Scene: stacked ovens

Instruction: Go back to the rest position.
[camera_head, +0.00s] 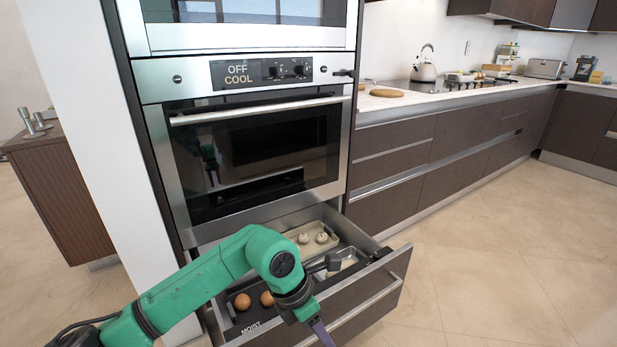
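My green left arm comes in from the lower left and reaches over the open drawer (391,288) below the oven. My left gripper (322,333) points down at the drawer's front edge near the bottom of the picture. Only a dark purplish finger part shows, so I cannot tell if it is open or shut. I see nothing held in it. My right gripper is not in view. The drawer holds a tray (333,238) with pale round pieces, a metal pan (352,258), and round brown items (242,302) beside a "MOIST" label, partly hidden by my arm.
The oven (262,150) above the drawer is closed; its panel (262,72) reads "OFF COOL". A counter (440,97) with a kettle (425,70), round board (386,93) and toaster (545,68) runs right. A white wall panel (95,130) stands left. The floor (490,260) at right is clear.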

